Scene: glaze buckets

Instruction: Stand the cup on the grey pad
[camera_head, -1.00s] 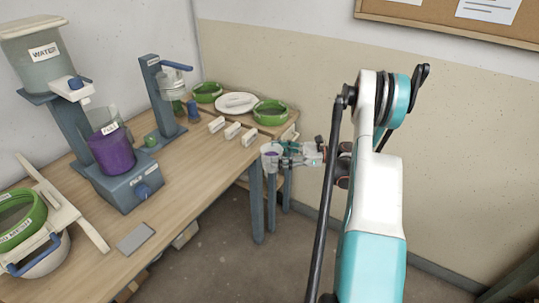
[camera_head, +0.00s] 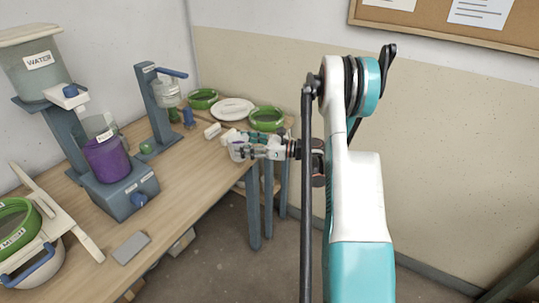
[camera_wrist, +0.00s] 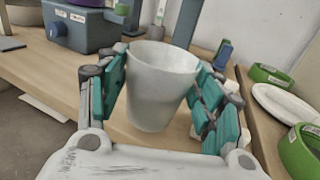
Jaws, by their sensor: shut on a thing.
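A pale, whitish cup (camera_wrist: 160,88) stands nearly upright between the two teal-padded fingers of my gripper (camera_wrist: 163,72) in the wrist view. My gripper is shut on its sides. The grey pad (camera_head: 131,248) lies flat and bare near the table's front edge, well to the left of and nearer than the cup.
A mixer base (camera_head: 122,197) with a purple-filled container (camera_head: 107,158) stands between the pad and the back wall. A water dispenser (camera_head: 38,70) and a blue-levered stand (camera_head: 160,110) are behind. Green rings (camera_head: 266,119) and a white plate (camera_head: 233,110) lie at the far end.

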